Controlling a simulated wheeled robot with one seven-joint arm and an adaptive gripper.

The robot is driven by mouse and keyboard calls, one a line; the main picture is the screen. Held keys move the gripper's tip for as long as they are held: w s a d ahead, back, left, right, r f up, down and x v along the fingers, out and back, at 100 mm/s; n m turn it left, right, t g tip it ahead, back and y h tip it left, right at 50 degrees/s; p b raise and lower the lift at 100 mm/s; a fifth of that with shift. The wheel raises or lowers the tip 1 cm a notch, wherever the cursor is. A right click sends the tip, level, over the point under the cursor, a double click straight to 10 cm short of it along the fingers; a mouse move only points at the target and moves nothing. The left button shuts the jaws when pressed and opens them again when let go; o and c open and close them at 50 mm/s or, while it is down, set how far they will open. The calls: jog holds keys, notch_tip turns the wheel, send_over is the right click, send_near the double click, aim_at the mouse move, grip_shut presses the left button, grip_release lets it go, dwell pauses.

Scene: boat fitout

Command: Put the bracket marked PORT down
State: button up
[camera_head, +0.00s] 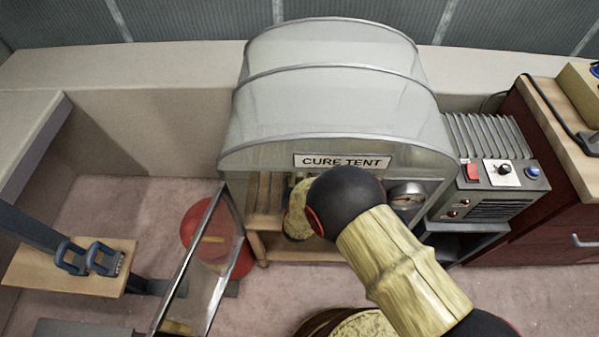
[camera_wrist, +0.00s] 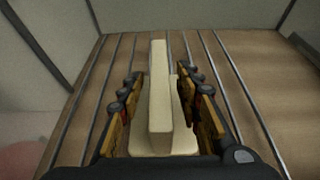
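A cream bracket (camera_wrist: 160,100) stands with a tall upright plate and a wider base, in the middle of the wrist view. It rests on a wooden shelf with metal rods (camera_wrist: 90,110). No marking shows on the side I see, so I cannot read PORT. My gripper (camera_wrist: 158,74) has its two fingers on either side of the upright plate, with a small gap showing on each side. It looks open around the bracket. In the head view my arm reaches into the grey tent labelled CURE TENT (camera_head: 335,105); the gripper and bracket are hidden there.
The tent's clear door panel (camera_head: 205,255) hangs open at the left of its mouth. A red round object (camera_head: 195,228) is behind the panel. A heater box with knobs (camera_head: 500,175) stands right of the tent. A board with blue clamps (camera_head: 62,272) is at the left.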

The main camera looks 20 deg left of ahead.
jog(key=p+v, duration=0.4)
jog(key=v, duration=0.7)
jog(key=shift+s+d, duration=0.15)
jog(key=shift+s, duration=0.15)
